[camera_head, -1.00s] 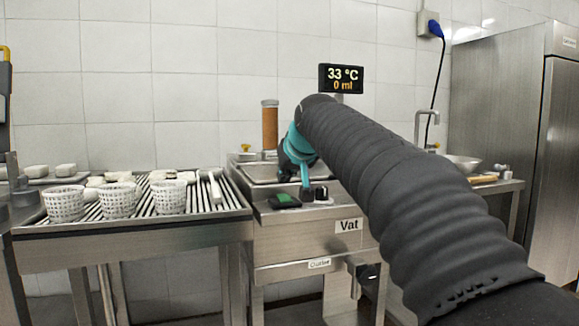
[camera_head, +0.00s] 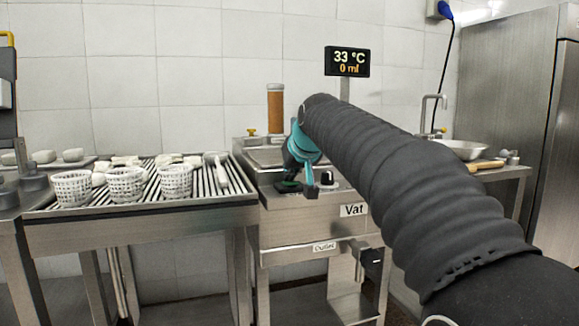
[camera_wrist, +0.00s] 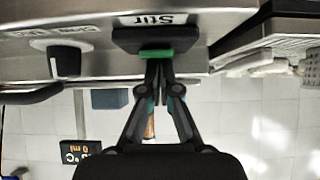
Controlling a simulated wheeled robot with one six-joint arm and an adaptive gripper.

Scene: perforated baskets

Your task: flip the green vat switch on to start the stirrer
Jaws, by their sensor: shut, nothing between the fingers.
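The green switch (camera_wrist: 157,54) sits on a dark plate beside a "Stir" label (camera_wrist: 152,20) in the wrist view. My gripper (camera_wrist: 158,66) is shut and empty, its fingertips right at the green switch; I cannot tell whether they touch it. In the head view my gripper (camera_head: 302,190) is over the vat's front panel, and the dark switch plate (camera_head: 287,187) is partly hidden by it. The steel vat (camera_head: 290,228) carries a "Vat" label. A black knob (camera_head: 327,179) is just right of the gripper, and it also shows in the wrist view (camera_wrist: 55,58).
A display (camera_head: 347,62) reads 33 °C and 0 ml. A slatted draining table (camera_head: 140,236) with white perforated baskets (camera_head: 125,185) stands left of the vat. A black outlet handle (camera_head: 372,262) juts out below. A sink counter (camera_head: 500,172) is at right.

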